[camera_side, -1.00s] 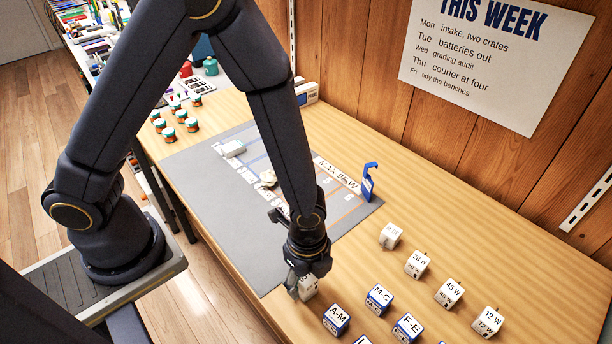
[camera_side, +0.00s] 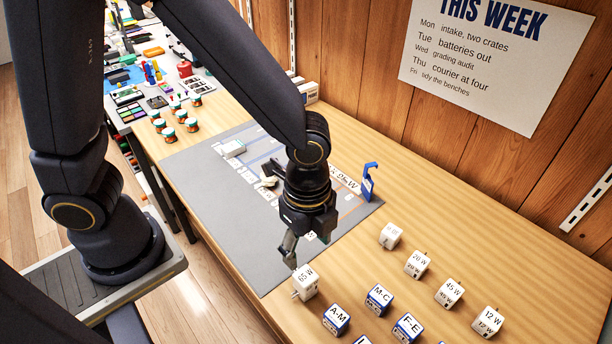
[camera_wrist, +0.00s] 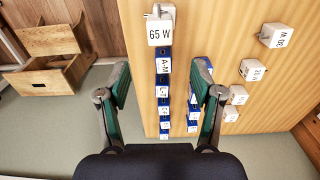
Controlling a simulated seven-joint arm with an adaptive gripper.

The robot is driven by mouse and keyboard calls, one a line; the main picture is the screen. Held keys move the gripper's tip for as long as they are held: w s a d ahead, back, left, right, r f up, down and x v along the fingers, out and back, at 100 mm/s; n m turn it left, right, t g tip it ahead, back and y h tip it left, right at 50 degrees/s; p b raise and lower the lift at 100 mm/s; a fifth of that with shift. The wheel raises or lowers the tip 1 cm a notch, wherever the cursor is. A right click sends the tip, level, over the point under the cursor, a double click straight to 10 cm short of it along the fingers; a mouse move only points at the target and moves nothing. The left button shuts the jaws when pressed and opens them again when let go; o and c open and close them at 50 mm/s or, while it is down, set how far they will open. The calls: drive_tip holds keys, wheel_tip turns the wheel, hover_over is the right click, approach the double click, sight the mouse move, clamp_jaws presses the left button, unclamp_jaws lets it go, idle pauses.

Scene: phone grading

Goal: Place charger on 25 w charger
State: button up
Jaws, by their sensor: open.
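A white charger marked 65 W (camera_side: 305,283) stands on the wood near the mat's front corner; in the wrist view it is the white block (camera_wrist: 160,28) at the top, beyond my fingers. My gripper (camera_side: 289,250) is open and empty above and apart from it; its green-padded fingers (camera_wrist: 162,78) are spread in the wrist view. Other white chargers stand in a row: one with a faint label (camera_side: 391,236), perhaps 30 W, then 20 W (camera_side: 417,264), 45 W (camera_side: 449,293) and 12 W (camera_side: 488,322). I can read no 25 W label on any charger.
Blue-and-white blocks marked A-M (camera_side: 336,320), M-C (camera_side: 379,299) and F-E (camera_side: 407,328) stand at the front. A grey mat (camera_side: 215,205) with labelled rows holds small items and has a blue stand (camera_side: 369,182) at its edge. Several small jars (camera_side: 170,134) stand behind.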

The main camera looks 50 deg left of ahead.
drive_tip(key=s+a+r+n+t, duration=0.2)
drive_tip(key=a+r+n, duration=0.7)
drive_tip(key=s+a+r+n+t, duration=0.2)
drive_tip(key=a+r+n+t, duration=0.1)
drive_tip(key=a+r+n, duration=0.6)
drive_tip(key=shift+s+a+t, duration=0.15)
drive_tip(key=shift+a+t, duration=0.05)
drive_tip(key=shift+t, duration=0.1)
drive_tip(key=shift+r, duration=0.1)
